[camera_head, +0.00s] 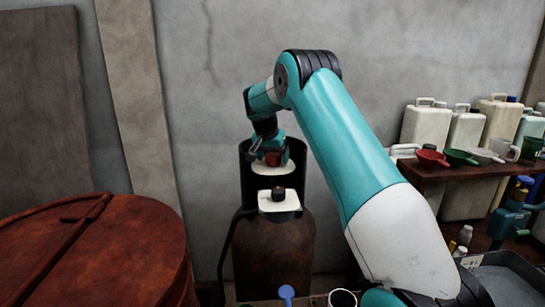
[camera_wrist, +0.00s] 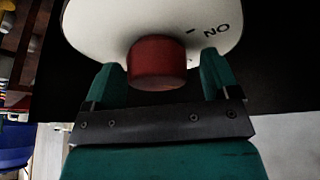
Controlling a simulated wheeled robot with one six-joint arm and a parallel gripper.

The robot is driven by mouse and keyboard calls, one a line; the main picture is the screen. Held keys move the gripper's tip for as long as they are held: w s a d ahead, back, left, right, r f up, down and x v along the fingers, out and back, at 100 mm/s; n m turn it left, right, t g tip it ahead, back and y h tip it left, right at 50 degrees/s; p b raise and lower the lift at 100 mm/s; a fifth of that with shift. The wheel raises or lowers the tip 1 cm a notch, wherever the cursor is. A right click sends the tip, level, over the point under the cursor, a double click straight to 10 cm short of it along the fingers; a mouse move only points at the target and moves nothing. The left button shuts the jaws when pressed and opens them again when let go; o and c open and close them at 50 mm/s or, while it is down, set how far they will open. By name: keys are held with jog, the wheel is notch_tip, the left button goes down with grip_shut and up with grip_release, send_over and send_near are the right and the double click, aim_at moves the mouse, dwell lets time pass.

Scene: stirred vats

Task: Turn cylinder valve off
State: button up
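A dark rusty gas cylinder (camera_head: 273,255) stands against the wall, with a dark collar around its top. Its red valve knob (camera_wrist: 157,64) sits in front of a white plate (camera_wrist: 95,25) with dark lettering that partly shows. The red knob also shows small inside the collar in the head view (camera_head: 273,159). My gripper (camera_wrist: 157,75) is open, with one teal finger on each side of the knob. Gaps show between the fingers and the knob in the wrist view. A lower white plate with a dark knob (camera_head: 278,193) is on the cylinder's front.
A large rusty lidded vat (camera_head: 95,255) stands at the left. At the right, a wooden shelf (camera_head: 450,172) holds bowls and scoops, with white jugs (camera_head: 427,124) behind it. A blue-ended tool (camera_head: 287,292) and a white cup (camera_head: 342,299) are at the bottom.

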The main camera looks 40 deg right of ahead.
jog(key=v, duration=1.7)
jog(key=shift+a+r, duration=0.1)
jog(key=shift+r, duration=0.05)
